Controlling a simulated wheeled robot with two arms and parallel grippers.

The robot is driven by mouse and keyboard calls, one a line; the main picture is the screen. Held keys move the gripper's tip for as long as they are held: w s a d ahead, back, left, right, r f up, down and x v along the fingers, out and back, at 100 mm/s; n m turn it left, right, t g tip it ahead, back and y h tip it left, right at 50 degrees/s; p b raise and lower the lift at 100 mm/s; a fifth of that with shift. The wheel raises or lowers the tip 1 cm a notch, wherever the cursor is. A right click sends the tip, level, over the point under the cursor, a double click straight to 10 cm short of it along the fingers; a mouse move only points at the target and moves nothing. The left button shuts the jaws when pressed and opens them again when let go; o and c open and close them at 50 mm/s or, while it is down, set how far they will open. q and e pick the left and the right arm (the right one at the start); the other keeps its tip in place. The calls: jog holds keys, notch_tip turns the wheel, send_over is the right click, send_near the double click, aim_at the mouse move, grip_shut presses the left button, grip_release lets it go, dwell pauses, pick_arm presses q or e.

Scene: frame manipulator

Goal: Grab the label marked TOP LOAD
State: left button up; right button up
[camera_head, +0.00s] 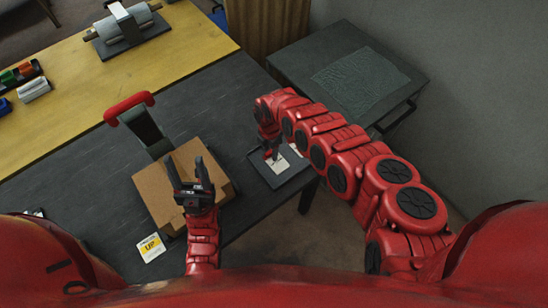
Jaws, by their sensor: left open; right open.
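A small white label (279,164) lies on a dark tray (266,178) at the table's right edge; its print is too small to read. My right gripper (273,154) points down right over this label, partly hiding it; its fingers look slightly apart, and I cannot tell if they touch the label. A second label (151,247), white and yellow with "UP" on it, lies on the near left part of the table. My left gripper (187,167) is open and empty, above a cardboard box (155,190).
A red-handled tape dispenser (146,128) stands behind the box. A roller device (127,27) and small colored items (24,80) sit on the yellow tabletop (90,85). A dark cabinet (310,60) stands at the back right.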

grip_shut()
jog(key=shift+a+r, duration=0.1)
jog(key=shift+r, duration=0.05)
dwell(0.4)
